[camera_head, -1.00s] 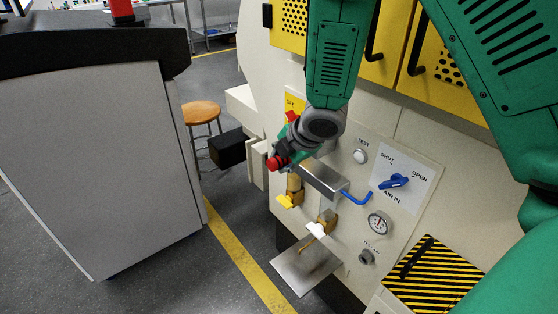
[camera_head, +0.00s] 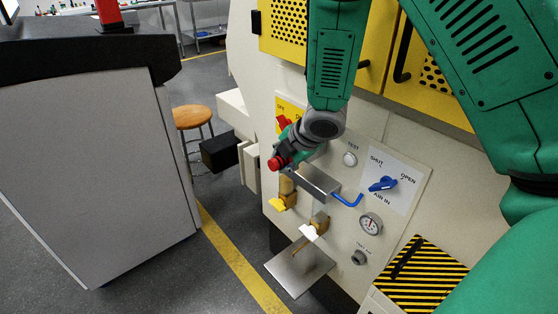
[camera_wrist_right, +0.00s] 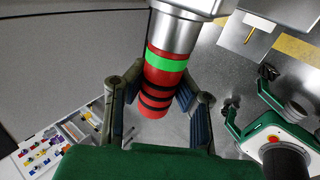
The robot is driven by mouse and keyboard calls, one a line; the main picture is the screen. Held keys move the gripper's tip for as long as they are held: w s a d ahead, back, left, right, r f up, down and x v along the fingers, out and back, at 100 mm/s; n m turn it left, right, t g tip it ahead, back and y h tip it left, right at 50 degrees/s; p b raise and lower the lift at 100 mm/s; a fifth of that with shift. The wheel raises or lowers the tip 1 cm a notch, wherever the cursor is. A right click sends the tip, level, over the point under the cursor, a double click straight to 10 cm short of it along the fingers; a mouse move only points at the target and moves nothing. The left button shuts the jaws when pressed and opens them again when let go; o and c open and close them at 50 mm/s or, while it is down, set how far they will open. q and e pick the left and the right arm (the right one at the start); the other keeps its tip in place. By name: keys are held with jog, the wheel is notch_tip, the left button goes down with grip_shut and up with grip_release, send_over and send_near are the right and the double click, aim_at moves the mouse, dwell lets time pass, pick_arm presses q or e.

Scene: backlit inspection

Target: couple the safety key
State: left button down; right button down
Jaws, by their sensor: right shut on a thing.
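In the right wrist view the safety key (camera_wrist_right: 160,84) is a red cylinder with dark rings and a green band. It lies between the fingers of my right gripper (camera_wrist_right: 158,105), which is shut on it. Its green-banded end meets a silver cylinder (camera_wrist_right: 178,30); I cannot tell how deep it sits. In the head view my right gripper (camera_head: 290,152) is beside the panel, left of a silver block (camera_head: 318,184), with a red round end (camera_head: 275,163) showing. At the right of the wrist view, what appears to be my left gripper (camera_wrist_right: 248,112) has its fingers apart and empty.
A metal plate (camera_head: 300,268) juts out below. A grey cabinet (camera_head: 100,180) stands at left, with floor between.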

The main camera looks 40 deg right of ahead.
jog(key=shift+d, duration=0.1)
jog(key=c, duration=1.3)
grip_release()
jog(key=shift+d, duration=0.1)
jog(key=v, duration=0.7)
jog(key=shift+s+r, duration=0.1)
